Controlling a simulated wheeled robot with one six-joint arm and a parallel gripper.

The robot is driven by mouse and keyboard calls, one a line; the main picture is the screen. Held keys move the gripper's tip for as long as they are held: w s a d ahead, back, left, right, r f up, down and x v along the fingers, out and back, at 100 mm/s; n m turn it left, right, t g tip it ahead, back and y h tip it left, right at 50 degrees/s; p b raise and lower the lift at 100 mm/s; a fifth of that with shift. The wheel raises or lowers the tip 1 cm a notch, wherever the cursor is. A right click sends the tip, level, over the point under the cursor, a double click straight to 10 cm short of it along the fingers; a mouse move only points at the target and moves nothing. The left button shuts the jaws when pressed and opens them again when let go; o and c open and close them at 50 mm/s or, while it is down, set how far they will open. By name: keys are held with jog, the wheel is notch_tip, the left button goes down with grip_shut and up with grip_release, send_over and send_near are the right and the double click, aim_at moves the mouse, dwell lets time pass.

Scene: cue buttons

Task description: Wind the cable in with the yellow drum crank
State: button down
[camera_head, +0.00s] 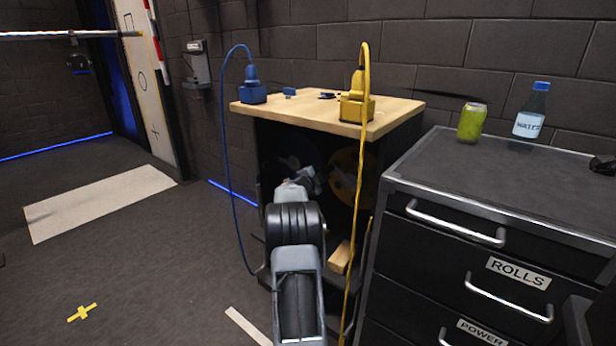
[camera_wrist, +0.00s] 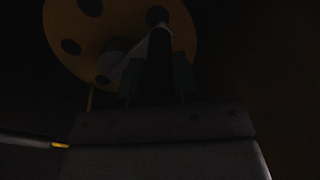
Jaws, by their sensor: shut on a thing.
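The yellow drum (camera_head: 346,164) stands inside the dark open cabinet, partly hidden behind my gripper (camera_head: 312,180). In the wrist view the yellow drum (camera_wrist: 75,20) shows as a disc with dark round holes, and a pale crank arm (camera_wrist: 128,62) runs up from its hub to a dark crank handle (camera_wrist: 160,60). My gripper (camera_wrist: 157,80) is shut on this handle, one finger on each side. The yellow cable (camera_head: 357,220) hangs from the yellow plug box (camera_head: 357,105) on the wooden top, down past the cabinet front. The wrist view is very dark.
A blue plug box (camera_head: 252,93) with a blue cable (camera_head: 232,185) sits on the wooden top (camera_head: 300,112). A wood block (camera_head: 341,257) lies low in the cabinet. A dark drawer unit (camera_head: 480,240) stands close on the right, carrying a green can (camera_head: 471,122) and a bottle (camera_head: 529,120). The floor at left is open.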

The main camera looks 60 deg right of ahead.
jog(key=shift+s+r, duration=0.2)
jog(key=shift+r, duration=0.6)
jog(key=c, duration=0.9)
grip_release()
jog(key=shift+s+f, duration=0.1)
jog(key=shift+f, duration=0.2)
jog(key=shift+a, duration=0.1)
jog(key=shift+a, duration=0.2)
jog(key=a+p, duration=0.1)
jog(key=a, duration=0.8)
jog(key=a+p, duration=0.1)
jog(key=a, duration=0.3)
jog(key=shift+w+a+p, duration=0.15)
jog(key=shift+w+p, duration=0.1)
jog(key=shift+p, duration=0.1)
